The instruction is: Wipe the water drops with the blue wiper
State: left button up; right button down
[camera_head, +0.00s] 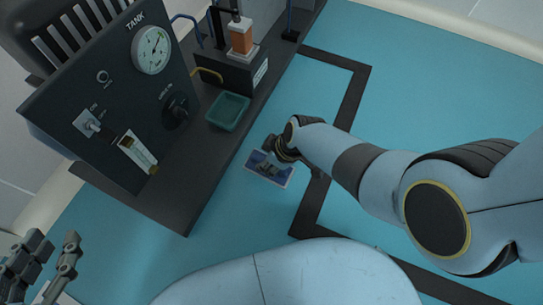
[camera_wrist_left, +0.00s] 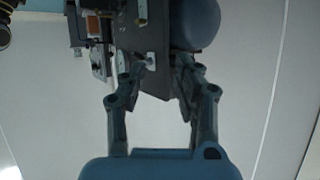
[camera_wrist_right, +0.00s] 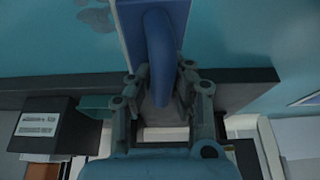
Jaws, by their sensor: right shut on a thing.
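The blue wiper (camera_wrist_right: 133,25) is in my right gripper (camera_wrist_right: 160,80), whose fingers are shut on its raised blue handle in the right wrist view. In the head view the wiper (camera_head: 284,178) shows as a small blue plate with pale edges under the right gripper (camera_head: 268,160), beside the dark bench. Darker patches that look like water drops (camera_wrist_right: 96,19) lie on the teal surface left of the wiper; I cannot make them out clearly in the head view. My left gripper (camera_head: 52,246) is at the lower left, open and empty; its fingers (camera_wrist_left: 160,65) stand apart.
A dark bench carries a tank panel with a gauge (camera_head: 151,50), a green tray (camera_head: 228,111) and a black block with an orange part (camera_head: 241,38). A dark frame line (camera_head: 345,105) crosses the teal surface. Open teal area lies to the right.

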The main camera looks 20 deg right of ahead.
jog(key=shift+r, duration=0.25)
jog(key=shift+w+r+p, duration=0.1)
jog(key=shift+r+p, duration=0.3)
jog(key=shift+p, duration=0.1)
jog(key=shift+r+p, duration=0.35)
jog(key=shift+r, duration=0.45)
jog(key=shift+r+p, duration=0.1)
jog(key=shift+p, duration=0.3)
pick_arm(q)
jog(key=g, duration=0.2)
jog(key=s+g, duration=0.1)
jog(key=shift+s+f+g, duration=0.1)
jog(key=shift+f+g, duration=0.3)
jog(key=shift+a, duration=0.1)
